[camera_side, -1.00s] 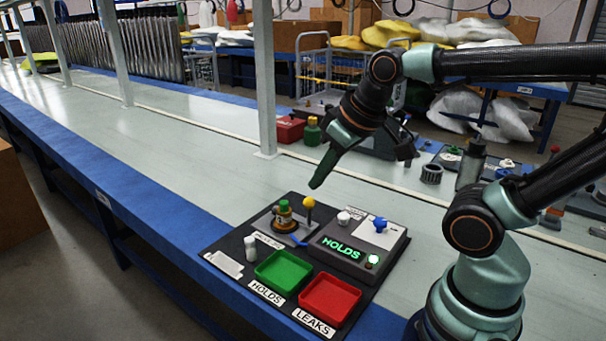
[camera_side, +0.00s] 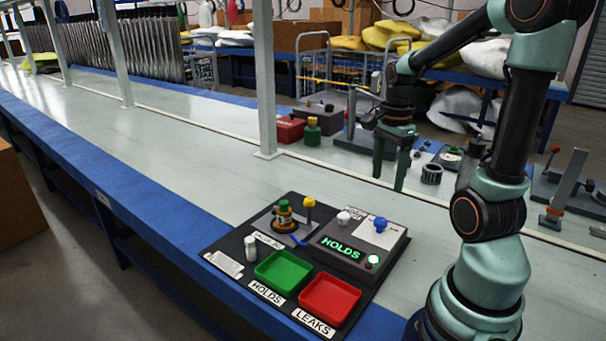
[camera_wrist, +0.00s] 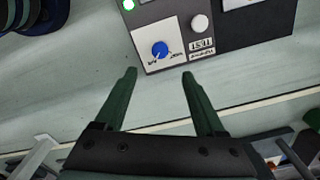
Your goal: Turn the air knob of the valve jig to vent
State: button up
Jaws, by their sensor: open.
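The valve jig is a grey box (camera_side: 342,271) on a black board, with a lit green HOLDS display (camera_side: 341,247) and a lit green lamp. The blue air knob (camera_side: 380,224) sits on its white top plate. In the wrist view the blue knob (camera_wrist: 160,49) is beyond my fingertips, between two small labels too blurred to read, beside a white button (camera_wrist: 200,24). My gripper (camera_side: 389,182) is open and empty, pointing down above the bench behind the jig. Its two dark green fingers also show in the wrist view (camera_wrist: 159,74), apart from the knob.
A green HOLDS tray (camera_side: 284,272) and a red LEAKS tray (camera_side: 330,299) lie in front of the jig. A yellow-topped lever (camera_side: 309,203) and a brass valve (camera_side: 284,215) stand left of it. A post (camera_side: 265,80) rises behind. The bench to the left is clear.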

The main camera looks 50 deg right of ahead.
aim_at(381, 220)
notch_tip(381, 220, down, 12)
jog(key=shift+r, duration=0.2)
dwell(0.4)
grip_shut()
